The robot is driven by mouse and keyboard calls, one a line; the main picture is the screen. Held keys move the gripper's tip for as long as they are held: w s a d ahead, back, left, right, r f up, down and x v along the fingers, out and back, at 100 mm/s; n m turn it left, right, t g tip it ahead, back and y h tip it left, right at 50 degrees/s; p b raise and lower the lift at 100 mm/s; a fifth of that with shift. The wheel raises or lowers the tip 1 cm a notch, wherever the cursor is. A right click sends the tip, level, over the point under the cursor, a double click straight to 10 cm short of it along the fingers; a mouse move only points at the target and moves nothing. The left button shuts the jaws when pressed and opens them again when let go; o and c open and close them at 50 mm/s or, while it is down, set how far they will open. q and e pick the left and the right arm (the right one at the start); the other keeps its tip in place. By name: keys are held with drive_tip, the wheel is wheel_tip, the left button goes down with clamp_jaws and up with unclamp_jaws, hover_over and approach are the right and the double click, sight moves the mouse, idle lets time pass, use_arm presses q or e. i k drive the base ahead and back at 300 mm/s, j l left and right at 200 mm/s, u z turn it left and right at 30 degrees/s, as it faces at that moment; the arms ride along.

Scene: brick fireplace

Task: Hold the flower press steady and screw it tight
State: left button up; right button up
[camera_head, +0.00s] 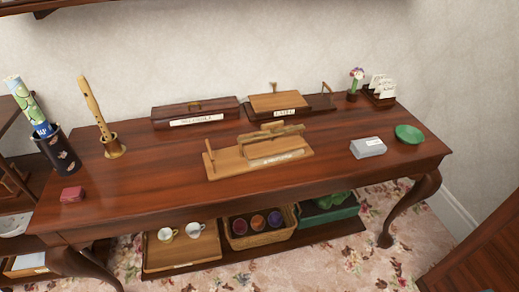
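A light wooden device (258,157) stands near the middle of the dark table, with a flat base, an upright peg at its left and crossbars above. It looks like a press, but its label is too small to read. Behind it, a second wooden piece (279,102) has a light board on a dark base, a small knob on top and a handle at the right; its label is also unreadable. I cannot tell for certain which is the flower press. Neither of my grippers shows in the head view.
The table (130,185) also holds a dark labelled box (195,110), a recorder (95,110) in a stand, a small red box (72,194), a grey box (367,147), a green dish (408,134) and a small flower pot (354,90). The front left is mostly clear.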

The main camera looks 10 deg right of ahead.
sight(272, 125)
drive_tip(key=i+l, duration=0.3)
drive_tip(key=i, duration=0.15)
drive_tip(key=i+l, duration=0.25)
drive_tip(key=i, duration=0.2)
drive_tip(key=k+j, duration=0.25)
drive_tip(key=k, duration=0.2)
